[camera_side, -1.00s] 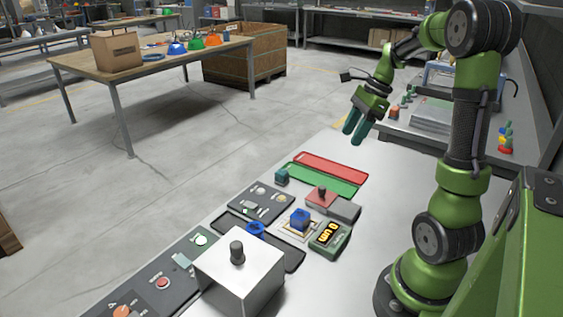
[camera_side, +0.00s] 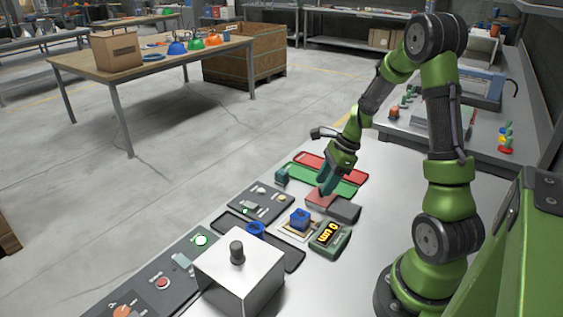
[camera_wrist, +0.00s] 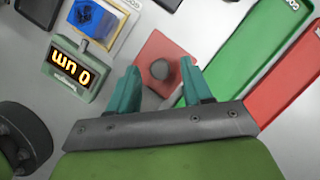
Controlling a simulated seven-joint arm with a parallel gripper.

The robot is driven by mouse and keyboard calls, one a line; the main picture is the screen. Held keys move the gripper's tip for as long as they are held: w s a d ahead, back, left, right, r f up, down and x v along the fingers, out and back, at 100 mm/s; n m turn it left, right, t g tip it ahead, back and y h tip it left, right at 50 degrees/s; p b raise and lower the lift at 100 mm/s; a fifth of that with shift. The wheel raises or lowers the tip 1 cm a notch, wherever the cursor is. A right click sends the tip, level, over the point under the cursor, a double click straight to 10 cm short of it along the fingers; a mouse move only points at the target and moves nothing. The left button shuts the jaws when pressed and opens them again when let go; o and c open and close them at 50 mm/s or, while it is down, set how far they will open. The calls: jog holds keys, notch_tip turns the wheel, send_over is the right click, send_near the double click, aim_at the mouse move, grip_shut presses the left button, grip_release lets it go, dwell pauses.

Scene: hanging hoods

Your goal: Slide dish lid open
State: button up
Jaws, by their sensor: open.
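The square red lid (camera_side: 314,201) has a dark round knob (camera_wrist: 160,69) in its middle. It sits beside a dark grey block-like dish part (camera_side: 344,211), which my gripper mostly hides in the wrist view. My gripper (camera_side: 324,191) points down over the lid in the side view. In the wrist view my open green fingers (camera_wrist: 160,72) stand on either side of the knob, with gaps visible. I cannot tell how far the fingertips are above the lid.
A green tray (camera_side: 330,179) and a red tray (camera_side: 330,166) lie behind the lid. A gauge with a yellow display (camera_side: 330,235) and a blue block (camera_side: 300,218) stand close in front. A white box with a black knob (camera_side: 240,272) is nearer. Bare table lies right.

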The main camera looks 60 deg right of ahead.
jog(key=shift+w+a+f, duration=0.15)
jog(key=shift+f, duration=0.35)
grip_shut()
